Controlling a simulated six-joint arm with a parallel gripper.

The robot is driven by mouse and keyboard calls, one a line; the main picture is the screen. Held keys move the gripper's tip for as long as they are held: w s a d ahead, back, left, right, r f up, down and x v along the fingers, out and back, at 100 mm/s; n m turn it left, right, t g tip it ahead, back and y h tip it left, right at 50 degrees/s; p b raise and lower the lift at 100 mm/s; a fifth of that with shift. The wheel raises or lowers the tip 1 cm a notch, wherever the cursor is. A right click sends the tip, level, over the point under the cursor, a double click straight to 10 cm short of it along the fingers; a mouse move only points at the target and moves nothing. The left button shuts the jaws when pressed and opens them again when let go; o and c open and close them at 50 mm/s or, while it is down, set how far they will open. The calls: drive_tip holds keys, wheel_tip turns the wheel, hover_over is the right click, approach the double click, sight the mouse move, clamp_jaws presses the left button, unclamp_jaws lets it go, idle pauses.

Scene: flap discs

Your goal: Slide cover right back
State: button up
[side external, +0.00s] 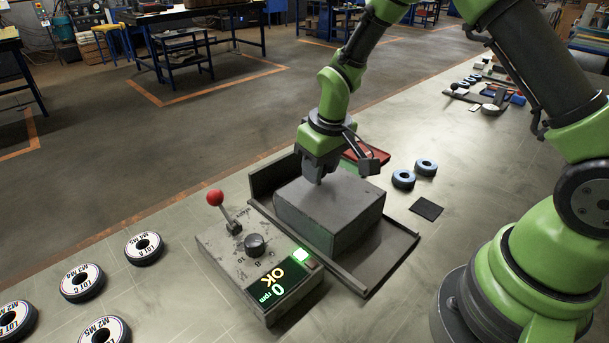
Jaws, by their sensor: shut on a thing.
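The cover is a grey box-shaped hood (330,206) standing on a dark base with low side rails (398,250). It sits toward the left part of that base, and a bare strip of the base shows to its right. My gripper (319,180) points down at the top of the cover, near its back left edge. Its fingers are shut on a small part on the cover's top, mostly hidden by the fingers. What lies under the cover is hidden.
A control box (262,262) with a red-knobbed lever (215,198), dial and green "OK 0 rpm" display stands in front. Several labelled discs (144,248) lie at left. Two blue-grey discs (404,179) and a dark pad (426,208) lie right. A red tray (372,155) is behind.

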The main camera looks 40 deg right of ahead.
sight(346, 201)
drive_tip(key=shift+s, duration=3.6)
drive_tip(key=o, duration=0.7)
drive_tip(key=shift+r, duration=4)
